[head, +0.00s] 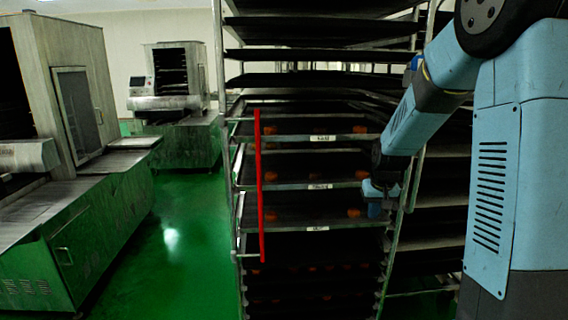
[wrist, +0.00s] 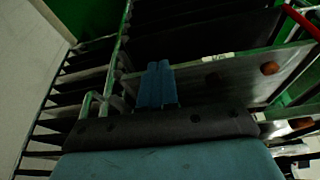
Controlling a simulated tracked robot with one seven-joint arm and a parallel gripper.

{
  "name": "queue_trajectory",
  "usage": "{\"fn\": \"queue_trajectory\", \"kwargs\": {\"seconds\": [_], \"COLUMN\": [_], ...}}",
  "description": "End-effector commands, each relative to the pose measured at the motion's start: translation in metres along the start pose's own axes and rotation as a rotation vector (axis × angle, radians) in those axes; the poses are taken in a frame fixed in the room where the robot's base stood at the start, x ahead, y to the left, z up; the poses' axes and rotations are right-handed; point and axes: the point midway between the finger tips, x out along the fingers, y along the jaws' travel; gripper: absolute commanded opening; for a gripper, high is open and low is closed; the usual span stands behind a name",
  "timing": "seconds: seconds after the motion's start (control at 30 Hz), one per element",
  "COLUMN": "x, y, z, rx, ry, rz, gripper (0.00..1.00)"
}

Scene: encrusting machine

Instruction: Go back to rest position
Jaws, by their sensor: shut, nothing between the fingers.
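My gripper (wrist: 157,84) shows in the wrist view as two blue fingers pressed together with nothing between them. In the head view my gripper (head: 375,211) is small and partly dark, at the right front edge of the tray rack (head: 236,190), near its middle shelves. My blue arm comes down to it from the upper right. The rack holds several dark trays (head: 300,141), some with small orange-brown pieces on them. In the wrist view a tray (wrist: 290,75) with a brown round piece lies to the right of the fingers. I cannot tell whether the fingers touch the rack.
A red upright bar (head: 259,185) runs down the rack's left front. A large metal machine (head: 85,230) stands at the left, and another machine (head: 175,110) stands behind it. Open green floor (head: 175,245) lies between the machines and the rack.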

Motion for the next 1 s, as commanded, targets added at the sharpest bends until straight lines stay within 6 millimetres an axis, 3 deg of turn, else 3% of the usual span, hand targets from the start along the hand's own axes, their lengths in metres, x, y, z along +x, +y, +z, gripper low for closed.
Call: {"fn": "queue_trajectory", "kwargs": {"seconds": [0.1, 0.5, 1.0], "x": [-0.038, -0.139, -0.224], "y": [-0.004, -0.017, -0.028], "z": [0.014, 0.076, 0.179], "rx": [0.0, 0.002, 0.003], "ry": [0.023, 0.079, 0.15], "rz": [-0.003, -0.01, -0.012], "gripper": [0.0, 0.0, 0.0]}}
